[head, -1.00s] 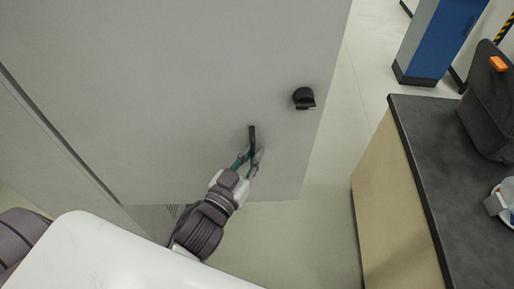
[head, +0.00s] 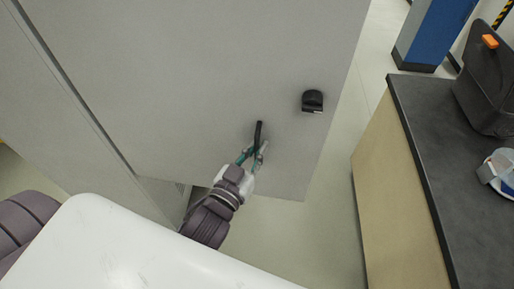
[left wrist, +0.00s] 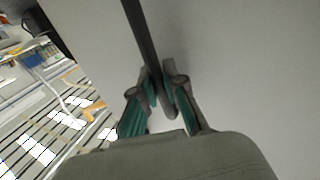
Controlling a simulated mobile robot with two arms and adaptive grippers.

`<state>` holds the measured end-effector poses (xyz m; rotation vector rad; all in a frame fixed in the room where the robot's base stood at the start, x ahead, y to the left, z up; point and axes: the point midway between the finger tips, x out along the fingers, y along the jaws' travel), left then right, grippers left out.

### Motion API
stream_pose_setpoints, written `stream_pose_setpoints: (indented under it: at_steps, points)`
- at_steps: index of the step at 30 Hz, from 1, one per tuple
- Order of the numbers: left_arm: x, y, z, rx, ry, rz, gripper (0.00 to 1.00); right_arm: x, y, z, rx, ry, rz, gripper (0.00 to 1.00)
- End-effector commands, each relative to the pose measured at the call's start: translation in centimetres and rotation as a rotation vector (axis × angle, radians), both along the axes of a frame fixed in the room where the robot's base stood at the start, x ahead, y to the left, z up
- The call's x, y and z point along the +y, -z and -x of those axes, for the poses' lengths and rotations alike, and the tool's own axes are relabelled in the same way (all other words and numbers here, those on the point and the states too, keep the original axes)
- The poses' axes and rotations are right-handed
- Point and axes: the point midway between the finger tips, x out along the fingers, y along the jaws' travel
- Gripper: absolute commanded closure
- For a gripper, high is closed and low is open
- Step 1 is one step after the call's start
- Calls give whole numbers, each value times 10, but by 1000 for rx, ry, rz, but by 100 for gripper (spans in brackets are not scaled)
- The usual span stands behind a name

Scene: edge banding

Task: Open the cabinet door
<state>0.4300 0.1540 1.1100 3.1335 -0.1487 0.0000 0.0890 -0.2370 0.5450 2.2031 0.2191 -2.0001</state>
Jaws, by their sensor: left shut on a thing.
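The cabinet door (head: 190,90) is a large plain grey panel that fills the upper left of the head view. A black bar handle (head: 259,129) sits near its lower right part. My left gripper (head: 257,150), with green and grey fingers, is shut on the lower part of the handle. In the left wrist view the dark handle (left wrist: 142,40) runs down between the two fingertips (left wrist: 160,92). A black knob-like lock (head: 312,101) is on the door up and right of the handle. My right gripper is not in view.
A dark-topped counter (head: 425,130) with a wooden side stands at the right, carrying a black case (head: 485,95). A blue cabinet (head: 435,30) is behind it. Open floor (head: 330,190) lies between the door's right edge and the counter.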

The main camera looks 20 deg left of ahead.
Motion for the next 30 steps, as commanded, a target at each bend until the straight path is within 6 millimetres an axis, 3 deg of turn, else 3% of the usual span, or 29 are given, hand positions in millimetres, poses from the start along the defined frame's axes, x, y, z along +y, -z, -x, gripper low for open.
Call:
stream_pose_setpoints:
  at_steps: [1,2,6,19,30]
  points:
    - [0,-2,0,-5,0,1,100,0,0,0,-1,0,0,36]
    - [0,-2,0,-5,1,1,84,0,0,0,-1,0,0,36]
    - [0,-1,0,-3,0,1,63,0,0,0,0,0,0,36]
    - [1,1,10,3,0,1,63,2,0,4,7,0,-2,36]
    - [7,2,77,6,-1,2,63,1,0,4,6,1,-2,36]
